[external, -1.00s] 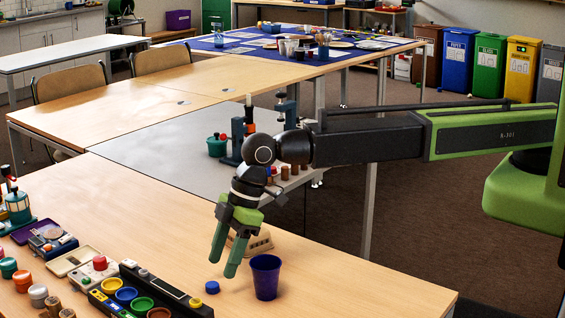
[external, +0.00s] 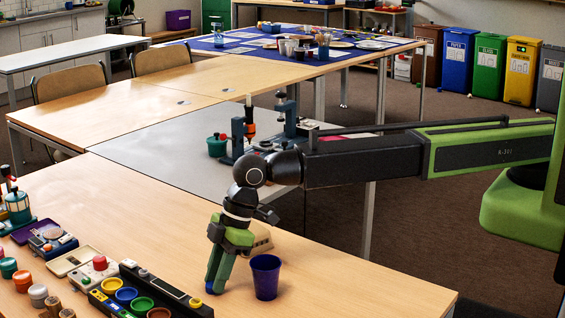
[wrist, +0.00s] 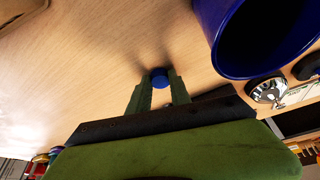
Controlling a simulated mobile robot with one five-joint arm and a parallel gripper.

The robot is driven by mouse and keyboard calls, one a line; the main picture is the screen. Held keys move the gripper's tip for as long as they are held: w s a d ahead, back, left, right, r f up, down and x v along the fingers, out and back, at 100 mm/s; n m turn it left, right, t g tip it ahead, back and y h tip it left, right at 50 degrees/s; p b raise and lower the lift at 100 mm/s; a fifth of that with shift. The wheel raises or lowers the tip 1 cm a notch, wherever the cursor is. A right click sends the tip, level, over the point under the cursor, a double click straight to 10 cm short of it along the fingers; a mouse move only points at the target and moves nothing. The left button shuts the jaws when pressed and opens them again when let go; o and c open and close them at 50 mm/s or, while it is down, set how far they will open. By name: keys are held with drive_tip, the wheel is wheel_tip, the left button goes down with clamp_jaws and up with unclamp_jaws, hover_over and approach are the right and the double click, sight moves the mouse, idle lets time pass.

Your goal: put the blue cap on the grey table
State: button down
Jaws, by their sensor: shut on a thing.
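The blue cap (wrist: 159,77) shows in the wrist view between the tips of my gripper (wrist: 159,88). My gripper is shut on it, low at the wooden table top. In the external view my gripper (external: 216,284) points down just left of a dark blue cup, and its fingers hide the cap. The grey table (external: 165,175) stands behind the near wooden table, with its left and middle part bare.
The blue cup (external: 265,278) stands close to my gripper's right; it also shows in the wrist view (wrist: 225,62). A black tray with coloured pots (external: 190,303) is at the left.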

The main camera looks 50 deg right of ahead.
drive_tip(key=shift+r, duration=0.1)
idle(0.3)
wheel_tip(320, 180, up, 4)
drive_tip(key=p, duration=0.4)
drive_tip(key=shift+r, duration=0.1)
drive_tip(key=w+d+r+p, duration=0.4)
drive_tip(key=d+r+p, duration=0.3)
drive_tip(key=d, duration=0.4)
drive_tip(key=shift+w+p, duration=0.15)
drive_tip(key=shift+p, duration=0.15)
